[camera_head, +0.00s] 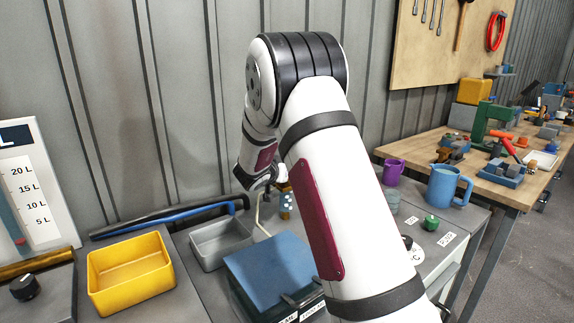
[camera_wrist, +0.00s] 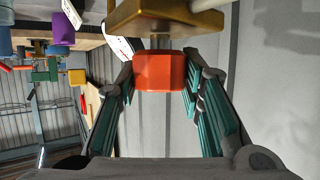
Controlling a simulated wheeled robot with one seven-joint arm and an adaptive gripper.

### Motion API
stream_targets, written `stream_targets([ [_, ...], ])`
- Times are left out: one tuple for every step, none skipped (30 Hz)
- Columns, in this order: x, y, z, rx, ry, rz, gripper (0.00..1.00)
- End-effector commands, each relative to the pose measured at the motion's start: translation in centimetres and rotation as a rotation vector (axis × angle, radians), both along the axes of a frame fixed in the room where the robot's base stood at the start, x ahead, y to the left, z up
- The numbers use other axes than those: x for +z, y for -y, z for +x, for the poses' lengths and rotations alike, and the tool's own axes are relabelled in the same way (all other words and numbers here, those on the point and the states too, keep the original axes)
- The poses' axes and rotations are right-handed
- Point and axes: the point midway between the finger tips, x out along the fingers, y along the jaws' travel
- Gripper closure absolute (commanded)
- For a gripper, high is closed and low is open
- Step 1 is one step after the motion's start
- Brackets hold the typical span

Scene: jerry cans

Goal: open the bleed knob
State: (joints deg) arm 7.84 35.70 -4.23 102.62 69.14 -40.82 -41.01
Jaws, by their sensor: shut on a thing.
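The orange-red bleed knob (camera_wrist: 158,80) shows in the middle of the wrist view, on a short stem below a brass-coloured body (camera_wrist: 165,18). My gripper (camera_wrist: 160,72) has its two teal-padded fingers on either side of the knob, shut on it. In the head view my gripper (camera_head: 268,183) is small, near the wall behind the bench, and partly hidden by my own arm. The knob cannot be made out in that view.
A yellow bin (camera_head: 130,284), a grey tray (camera_head: 220,243) and a blue-lidded box (camera_head: 268,272) stand on the bench. A purple cup (camera_head: 392,172) and a blue mug (camera_head: 446,186) stand at the right.

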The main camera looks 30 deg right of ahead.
Motion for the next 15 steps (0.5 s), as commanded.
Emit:
stream_targets([
  [0.32,-0.14,-0.05,-0.030,-0.003,-0.002,0.93],
  [0.31,-0.16,-0.02,-0.051,-0.002,-0.002,0.93],
  [0.32,-0.13,-0.01,-0.082,-0.002,-0.002,0.93],
  [0.22,-0.15,0.01,-0.106,-0.002,-0.002,0.93],
  [0.24,-0.16,0.04,-0.131,-0.001,-0.002,0.93],
  [0.15,-0.15,0.07,-0.166,0.000,-0.001,0.93],
  [0.11,-0.11,0.09,-0.193,0.000,-0.001,0.93],
  [0.08,-0.08,0.11,-0.223,0.001,-0.002,0.93],
  [-0.01,-0.08,0.15,-0.262,0.000,-0.001,0.93],
  [-0.02,-0.08,0.20,-0.289,0.001,-0.001,0.93],
  [-0.13,-0.08,0.23,-0.319,0.001,0.000,0.93],
  [-0.18,-0.04,0.25,-0.357,0.001,-0.001,0.93],
  [-0.22,-0.02,0.26,-0.386,0.001,-0.001,0.93],
  [-0.26,-0.01,0.29,-0.414,0.002,-0.001,0.93],
  [-0.35,0.01,0.30,-0.453,0.001,0.000,0.93],
])
